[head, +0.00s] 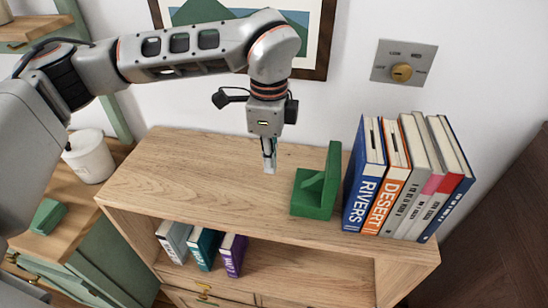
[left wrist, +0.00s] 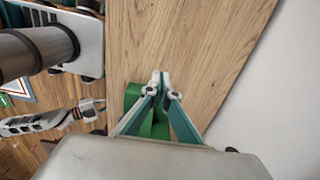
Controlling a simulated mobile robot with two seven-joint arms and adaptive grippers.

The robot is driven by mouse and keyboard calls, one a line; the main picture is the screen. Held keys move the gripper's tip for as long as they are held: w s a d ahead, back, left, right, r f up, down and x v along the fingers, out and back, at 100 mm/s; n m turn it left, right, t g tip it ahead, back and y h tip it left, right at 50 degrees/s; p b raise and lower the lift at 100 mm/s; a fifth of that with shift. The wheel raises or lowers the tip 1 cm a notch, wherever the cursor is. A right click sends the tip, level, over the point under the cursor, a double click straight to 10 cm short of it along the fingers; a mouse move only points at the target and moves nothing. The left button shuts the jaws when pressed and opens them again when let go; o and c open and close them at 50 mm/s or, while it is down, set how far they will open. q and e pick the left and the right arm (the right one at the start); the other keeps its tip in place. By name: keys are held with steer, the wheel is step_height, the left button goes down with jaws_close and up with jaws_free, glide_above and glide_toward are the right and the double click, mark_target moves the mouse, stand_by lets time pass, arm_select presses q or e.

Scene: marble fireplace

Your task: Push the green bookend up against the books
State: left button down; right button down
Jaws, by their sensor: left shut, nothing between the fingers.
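The green bookend (head: 316,187) stands on the wooden shelf top, its upright plate on the right side, facing the books. The row of books (head: 402,190) stands just right of it, with a narrow gap seeming to show between the plate and the blue "RIVERS" book (head: 364,190). My left gripper (head: 269,168) points down, shut and empty, to the left of the bookend and apart from it. In the left wrist view the shut fingertips (left wrist: 161,82) show over the wood, with part of the green bookend (left wrist: 133,95) behind them.
The wooden shelf top (head: 190,180) is clear to the left of my gripper. Several smaller books (head: 203,248) stand on the lower shelf. A white pot (head: 89,156) and a green block (head: 47,216) are at the far left. A wall plate with a knob (head: 403,65) is above the books.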

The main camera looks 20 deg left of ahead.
mark_target(304, 181)
arm_select(q)
step_height(304, 181, down, 7)
steer(key=shift+r, duration=0.1)
steer(key=d+p, duration=0.1)
steer(key=d, duration=0.2)
steer(key=shift+w+d+r, duration=0.1)
steer(key=shift+d, duration=0.35)
steer(key=shift+d, duration=0.1)
steer(key=shift+w+d+b, duration=0.1)
steer(key=shift+d+b, duration=0.45)
steer(key=shift+d, duration=1.35)
steer(key=shift+a, duration=0.1)
